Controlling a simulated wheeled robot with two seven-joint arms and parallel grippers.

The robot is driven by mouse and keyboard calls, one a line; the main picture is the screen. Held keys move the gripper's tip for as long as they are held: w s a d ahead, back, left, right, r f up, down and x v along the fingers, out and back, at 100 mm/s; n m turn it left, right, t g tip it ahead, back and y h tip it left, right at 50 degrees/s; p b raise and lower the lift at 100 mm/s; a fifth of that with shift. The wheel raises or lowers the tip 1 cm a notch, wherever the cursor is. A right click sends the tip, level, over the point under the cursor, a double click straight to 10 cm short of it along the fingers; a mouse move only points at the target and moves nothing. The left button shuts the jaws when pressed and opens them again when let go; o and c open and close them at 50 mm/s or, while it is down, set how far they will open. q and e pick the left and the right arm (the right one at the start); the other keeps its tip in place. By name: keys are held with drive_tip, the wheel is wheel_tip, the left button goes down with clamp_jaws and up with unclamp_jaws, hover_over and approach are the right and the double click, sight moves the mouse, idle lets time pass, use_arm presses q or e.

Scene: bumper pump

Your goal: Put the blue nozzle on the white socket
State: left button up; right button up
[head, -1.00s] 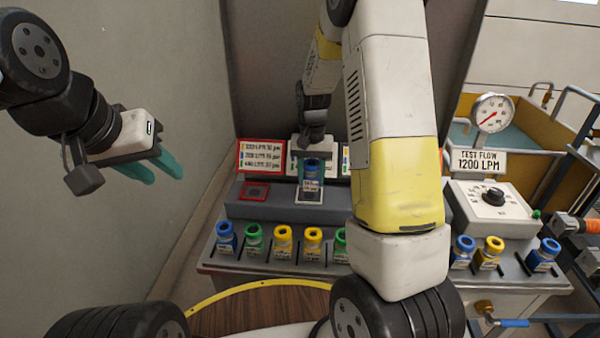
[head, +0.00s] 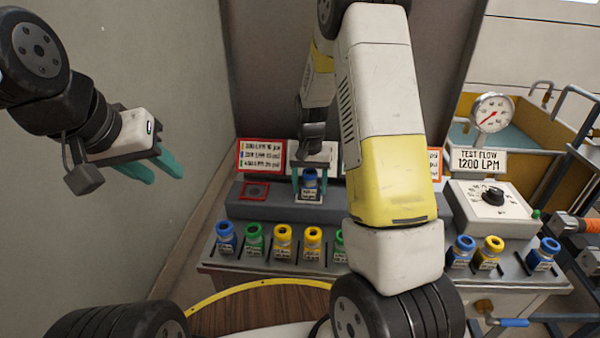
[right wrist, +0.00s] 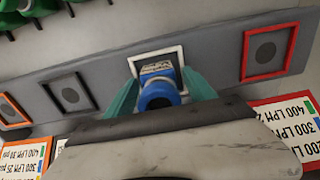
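The blue nozzle (head: 309,184) stands upright within the white-framed socket (head: 308,199) on the grey console. In the right wrist view, the blue nozzle (right wrist: 160,92) shows its ring end toward the camera, with the white frame (right wrist: 180,52) around its far end. My right gripper (head: 309,176) is open, with its teal fingers on either side of the nozzle and apart from it. The gripper's fingers also show in the wrist view (right wrist: 160,88). My left gripper (head: 158,167) is open and empty, far to the left by the wall.
A red-framed socket (head: 255,191) lies left of the white one. Several blue, green and yellow nozzles (head: 283,238) stand in a front row, with more at right (head: 490,250). A gauge (head: 492,112) reads above the "1200 LPM" sign (head: 479,161). My right arm hides the console's middle.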

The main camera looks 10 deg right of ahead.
wheel_tip(320, 180, up, 12)
drive_tip(key=shift+f, duration=0.1)
drive_tip(key=s+r+n+t+y, duration=0.1)
drive_tip(key=s+r+t, duration=0.1)
drive_tip(key=s+r, duration=0.75)
drive_tip(key=s+a+r+n+t, duration=0.1)
drive_tip(key=s+r+t, duration=0.1)
drive_tip(key=s, duration=0.5)
drive_tip(key=s+a+r+n+t+y, duration=0.1)
drive_tip(key=s+r+t, duration=0.1)
drive_tip(key=s, duration=0.5)
drive_tip(key=shift+s+r+n, duration=0.4)
drive_tip(key=shift+r, duration=0.15)
